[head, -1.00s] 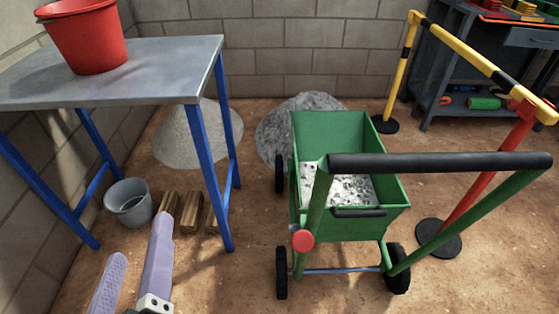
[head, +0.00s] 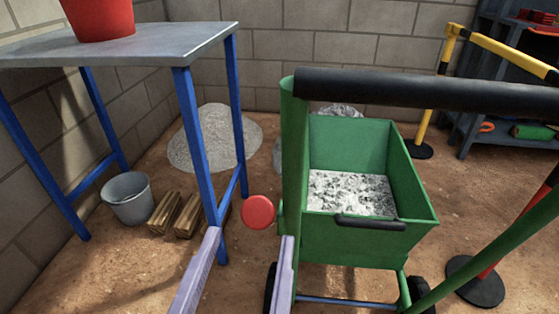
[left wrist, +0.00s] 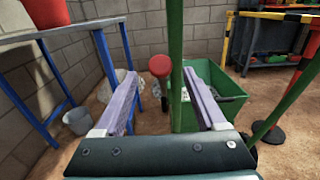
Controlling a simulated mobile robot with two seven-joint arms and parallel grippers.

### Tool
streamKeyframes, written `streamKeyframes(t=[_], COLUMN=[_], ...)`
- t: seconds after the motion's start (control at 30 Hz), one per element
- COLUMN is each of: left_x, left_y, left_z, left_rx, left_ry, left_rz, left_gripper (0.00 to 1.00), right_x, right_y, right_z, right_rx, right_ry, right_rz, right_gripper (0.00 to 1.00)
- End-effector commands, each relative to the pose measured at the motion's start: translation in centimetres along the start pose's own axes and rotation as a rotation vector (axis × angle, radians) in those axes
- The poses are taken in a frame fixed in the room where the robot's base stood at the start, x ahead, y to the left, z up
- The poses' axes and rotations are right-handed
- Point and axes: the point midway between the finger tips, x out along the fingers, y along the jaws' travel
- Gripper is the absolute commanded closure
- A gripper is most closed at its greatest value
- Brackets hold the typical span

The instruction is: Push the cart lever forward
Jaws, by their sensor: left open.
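The green cart (head: 362,240) stands ahead with grey crushed stone in its bin and a black-gripped handle bar (head: 430,90) close to me. The lever shows as a round red knob (head: 258,212) beside the cart's left upright. The knob also shows in the left wrist view (left wrist: 159,66), on a short dark stem. My left gripper (head: 250,258) is open and empty, its two lilac fingers spread below the knob in the head view. In the left wrist view the knob appears between the fingers, beyond their tips or near them; contact cannot be told. My right gripper is not in view.
A blue-legged metal table (head: 120,45) with a red bucket (head: 100,18) stands at the left. A grey bucket (head: 128,198) and wood blocks (head: 176,214) lie near its legs. A yellow-black barrier (head: 500,50) and a shelf (head: 480,130) are at the right.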

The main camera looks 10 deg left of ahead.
Motion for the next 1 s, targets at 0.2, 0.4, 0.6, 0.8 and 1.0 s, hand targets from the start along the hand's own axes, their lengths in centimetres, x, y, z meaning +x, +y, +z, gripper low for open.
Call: streamKeyframes(t=[0.2,0.4,0.6,0.8,1.0], left_x=[2.9,3.4,3.4,3.4,3.4], left_y=[0.0,0.0,0.0,0.0,0.1], left_z=[0.0,0.0,0.0,0.0,0.0], left_rx=[-0.001,-0.002,-0.002,-0.002,-0.002], left_ry=[0.000,0.001,0.001,0.001,0.001], left_rz=[0.002,0.001,0.002,0.002,0.002], left_gripper=[0.27,0.27,0.33,0.55,0.78], right_x=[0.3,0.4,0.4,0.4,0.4], right_y=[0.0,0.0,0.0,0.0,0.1], right_z=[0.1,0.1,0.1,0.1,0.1], right_rx=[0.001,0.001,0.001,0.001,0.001], right_ry=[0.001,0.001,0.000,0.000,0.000], right_rz=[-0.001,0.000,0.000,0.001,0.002], right_gripper=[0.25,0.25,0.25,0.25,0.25])
